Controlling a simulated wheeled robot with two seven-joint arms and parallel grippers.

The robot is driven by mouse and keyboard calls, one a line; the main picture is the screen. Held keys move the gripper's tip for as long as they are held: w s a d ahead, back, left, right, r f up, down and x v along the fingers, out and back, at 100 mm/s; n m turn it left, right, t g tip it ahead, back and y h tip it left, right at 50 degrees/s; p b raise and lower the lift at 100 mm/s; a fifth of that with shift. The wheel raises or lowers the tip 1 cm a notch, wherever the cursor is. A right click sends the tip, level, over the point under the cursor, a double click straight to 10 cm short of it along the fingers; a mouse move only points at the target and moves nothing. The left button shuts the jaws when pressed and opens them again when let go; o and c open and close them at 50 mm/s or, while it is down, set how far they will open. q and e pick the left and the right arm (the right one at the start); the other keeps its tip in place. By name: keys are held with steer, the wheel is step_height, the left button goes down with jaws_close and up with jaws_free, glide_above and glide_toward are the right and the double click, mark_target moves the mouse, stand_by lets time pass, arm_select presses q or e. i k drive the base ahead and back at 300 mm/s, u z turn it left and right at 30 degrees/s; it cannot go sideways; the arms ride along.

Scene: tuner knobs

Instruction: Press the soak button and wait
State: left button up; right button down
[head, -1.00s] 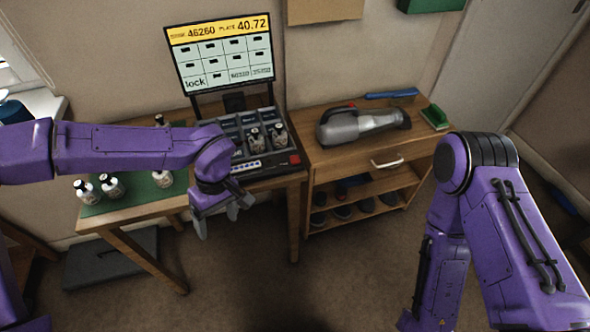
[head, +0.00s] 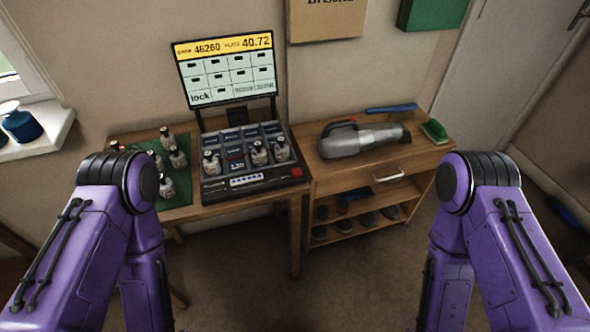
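A black console (head: 262,186) with compartments stands on the wooden table under a screen (head: 226,66). A red button (head: 297,172) is at the console's front right corner. A white strip with small dark marks (head: 247,180) lies left of it. No label that reads soak is legible, so I cannot tell which button it is. Small bottles stand in the console, one at the left (head: 210,162) and two at the right (head: 259,153) (head: 281,149). Both my arms are folded at the sides of the view, and neither gripper shows.
Several bottles (head: 178,158) stand on a green mat (head: 180,196) left of the console. A grey handheld vacuum (head: 365,139), a green brush (head: 434,131) and a blue item (head: 392,108) lie on the wooden shelf unit (head: 335,180) at right. The floor (head: 235,270) in front is clear.

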mark_target(297, 172)
steer(key=u, duration=0.65)
steer(key=k, duration=0.85)
steer(key=u, duration=1)
steer(key=k, duration=0.55)
steer(key=u, duration=0.55)
steer(key=i, duration=1.3)
steer(key=z, duration=0.75)
steer(key=i, duration=1.1)
steer(key=z, duration=1.55)
steer(key=i, duration=0.3)
steer(key=z, duration=0.1)
